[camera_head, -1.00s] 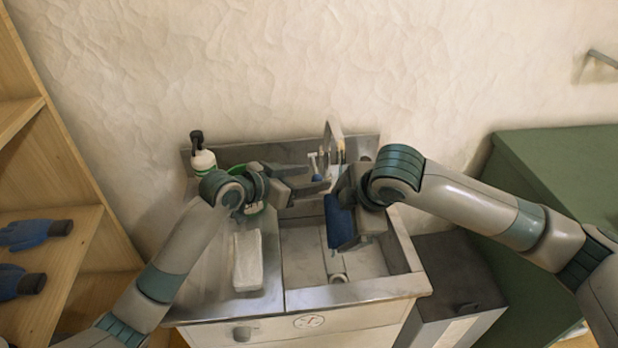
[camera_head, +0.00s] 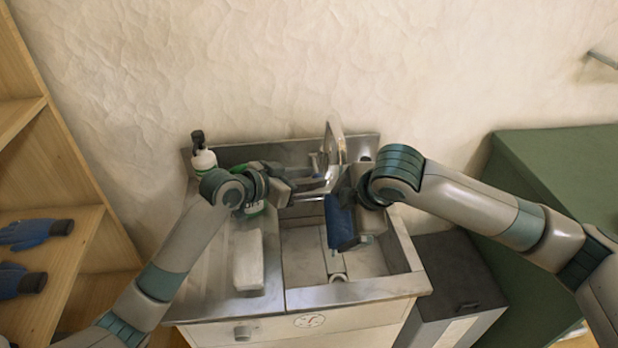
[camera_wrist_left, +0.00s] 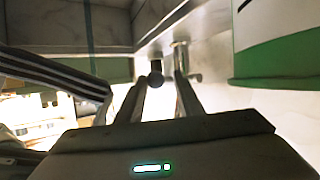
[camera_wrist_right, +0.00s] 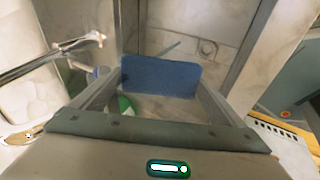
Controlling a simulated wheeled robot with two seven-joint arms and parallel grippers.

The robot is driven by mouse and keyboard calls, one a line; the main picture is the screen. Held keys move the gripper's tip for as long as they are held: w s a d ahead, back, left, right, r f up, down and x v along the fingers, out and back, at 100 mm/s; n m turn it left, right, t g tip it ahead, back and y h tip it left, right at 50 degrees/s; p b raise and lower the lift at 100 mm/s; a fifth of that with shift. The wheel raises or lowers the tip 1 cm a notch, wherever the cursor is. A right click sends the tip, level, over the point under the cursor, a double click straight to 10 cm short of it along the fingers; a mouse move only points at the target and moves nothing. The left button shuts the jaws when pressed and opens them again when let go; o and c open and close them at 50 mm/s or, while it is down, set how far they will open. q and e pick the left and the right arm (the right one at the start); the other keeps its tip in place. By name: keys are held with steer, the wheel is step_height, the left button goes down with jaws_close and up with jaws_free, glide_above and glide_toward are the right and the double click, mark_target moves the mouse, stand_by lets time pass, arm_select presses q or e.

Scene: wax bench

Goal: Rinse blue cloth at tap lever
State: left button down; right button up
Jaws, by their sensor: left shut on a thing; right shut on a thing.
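The blue cloth (camera_head: 341,224) hangs over the sink basin (camera_head: 300,248), shut in my right gripper (camera_head: 356,208). In the right wrist view the cloth (camera_wrist_right: 160,76) spans the space between the fingers. My left gripper (camera_head: 312,187) is at the back of the sink beside the curved metal tap (camera_head: 335,150), shut on the tap lever. In the left wrist view a dark round knob (camera_wrist_left: 155,76) shows at the fingertips; in the head view the fingers largely hide the lever. I cannot make out a water stream.
A white block (camera_head: 248,262) lies on the drainboard left of the basin. A white bottle with a black top (camera_head: 202,157) stands at the back left, near a green-marked container (camera_head: 254,208). A dark grey bin (camera_head: 455,275) and green cabinet (camera_head: 560,185) stand right; wooden shelves (camera_head: 75,250) stand left.

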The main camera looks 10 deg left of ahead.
arm_select(q)
steer(key=shift+w+r+n+g, duration=0.2)
steer(key=shift+r+n+g, duration=0.4)
steer(key=shift+r, duration=0.25)
steer(key=c, duration=1.2)
jaws_free()
steer(key=shift+f, duration=0.1)
arm_select(e)
steer(key=shift+w+f, duration=0.1)
steer(key=shift+w, duration=0.15)
arm_select(q)
steer(key=shift+w+f, duration=0.1)
steer(key=shift+w, duration=0.1)
steer(key=shift+s, duration=0.1)
arm_select(e)
steer(key=shift+s, duration=0.1)
arm_select(q)
steer(key=v, duration=1.1)
steer(key=shift+s+a+r, duration=0.2)
steer(key=shift+a+r, duration=0.05)
steer(key=shift+a, duration=0.05)
steer(key=shift+r, duration=0.1)
arm_select(e)
steer(key=shift+s+d, duration=0.1)
